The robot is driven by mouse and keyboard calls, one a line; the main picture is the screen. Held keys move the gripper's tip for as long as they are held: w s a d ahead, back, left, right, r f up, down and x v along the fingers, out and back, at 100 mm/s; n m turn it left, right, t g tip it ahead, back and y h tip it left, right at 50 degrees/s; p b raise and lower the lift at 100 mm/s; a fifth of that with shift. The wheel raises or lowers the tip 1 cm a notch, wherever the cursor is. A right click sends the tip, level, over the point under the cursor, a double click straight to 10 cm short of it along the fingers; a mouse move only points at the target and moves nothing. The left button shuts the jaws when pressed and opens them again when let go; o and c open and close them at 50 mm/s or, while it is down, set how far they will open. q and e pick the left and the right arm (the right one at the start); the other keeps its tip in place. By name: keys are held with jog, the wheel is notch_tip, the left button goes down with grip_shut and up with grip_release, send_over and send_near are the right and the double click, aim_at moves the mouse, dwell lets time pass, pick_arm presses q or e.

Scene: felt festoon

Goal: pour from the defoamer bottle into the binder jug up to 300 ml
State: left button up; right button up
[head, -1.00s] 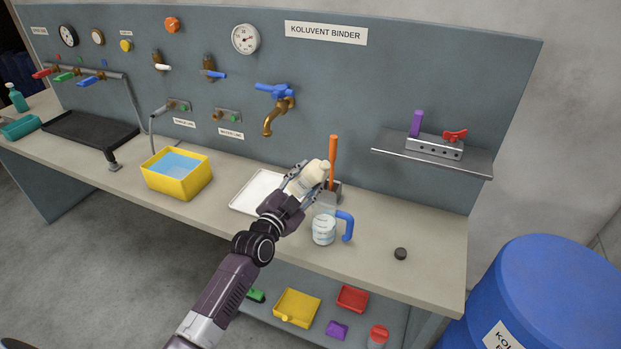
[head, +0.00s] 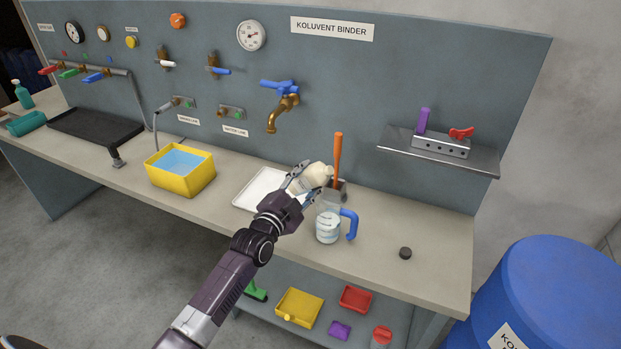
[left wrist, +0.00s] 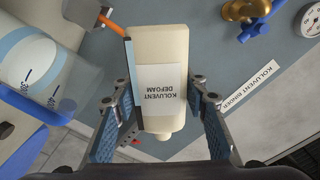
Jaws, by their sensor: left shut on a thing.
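The cream defoamer bottle (head: 316,175) is in my left gripper (head: 308,184), held tilted above the bench, just above and behind the binder jug. In the left wrist view the bottle (left wrist: 160,100) sits between the fingers (left wrist: 160,125), its label reading KOLUVENT DEFOAM. The clear binder jug (head: 327,228) with a blue handle stands upright on the bench. I see no stream, and cannot read a liquid level. My right gripper is out of view.
A dark cap (head: 405,253) lies right of the jug. An orange-handled tool (head: 338,160) stands behind it in a grey block. A white tray (head: 252,196) lies to the left, near a yellow basin (head: 180,185). A brass tap (head: 280,112) overhangs behind.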

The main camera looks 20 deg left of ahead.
pick_arm(q)
jog(key=shift+w+a+f+m+b, duration=0.1)
jog(key=shift+a+f+m+b, duration=0.2)
jog(key=shift+f+m, duration=0.25)
jog(key=shift+a+f+m, duration=0.15)
jog(key=shift+a+m, duration=0.05)
jog(key=shift+m, duration=0.5)
jog(key=shift+a+f+m, duration=0.1)
jog(key=shift+a+m, duration=0.05)
jog(key=shift+m, duration=0.5)
jog(key=shift+a+f+m+b, duration=0.1)
jog(key=shift+m+b, duration=0.1)
jog(key=shift+m, duration=0.4)
jog(key=shift+a+m+b, duration=0.1)
jog(key=shift+m+b, duration=0.05)
jog(key=shift+m, duration=0.45)
